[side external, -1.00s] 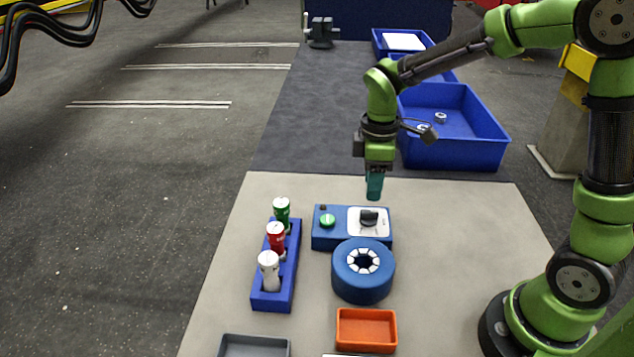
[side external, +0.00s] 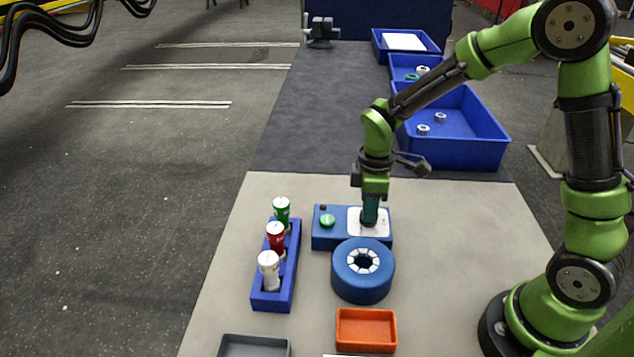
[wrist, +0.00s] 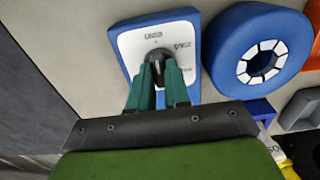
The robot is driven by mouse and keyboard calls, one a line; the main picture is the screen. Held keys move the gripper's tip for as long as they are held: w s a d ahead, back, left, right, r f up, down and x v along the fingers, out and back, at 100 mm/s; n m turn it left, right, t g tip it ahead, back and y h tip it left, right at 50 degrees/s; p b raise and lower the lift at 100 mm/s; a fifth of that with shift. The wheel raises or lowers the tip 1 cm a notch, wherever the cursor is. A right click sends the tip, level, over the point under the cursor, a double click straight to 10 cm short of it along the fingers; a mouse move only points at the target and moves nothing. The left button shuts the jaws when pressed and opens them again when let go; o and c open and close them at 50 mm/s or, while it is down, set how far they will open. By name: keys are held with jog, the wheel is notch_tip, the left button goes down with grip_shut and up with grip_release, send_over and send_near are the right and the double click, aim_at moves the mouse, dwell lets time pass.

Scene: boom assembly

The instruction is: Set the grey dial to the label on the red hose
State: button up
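The dial (wrist: 157,55) is a dark knob on the white plate (wrist: 130,45) of a blue box (side external: 323,240). Small printed marks ring it in the wrist view, too small to read surely. My gripper (side external: 369,222) is down at the dial and hides most of it in the side view. In the wrist view its teal fingers (wrist: 159,72) stand on either side of the knob; I cannot tell whether they press on it. A red cylinder (side external: 276,236) with a white top stands in the middle of a blue rack (side external: 273,301); its label is not legible. No other red hose shows.
A green button (side external: 328,221) is left of the dial. A blue ring-shaped part (side external: 363,286) stands just in front of the box. Green (side external: 282,211) and white (side external: 269,268) cylinders share the rack. An orange tray (side external: 366,345) and grey tray (side external: 254,349) are in front.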

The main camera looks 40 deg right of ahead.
grip_shut()
jog(key=shift+m, duration=0.4)
jog(key=m, duration=0.4)
jog(key=shift+m, duration=0.3)
jog(key=m, duration=0.6)
jog(key=shift+m, duration=0.3)
jog(key=o, duration=0.7)
grip_release()
jog(key=shift+c, duration=0.2)
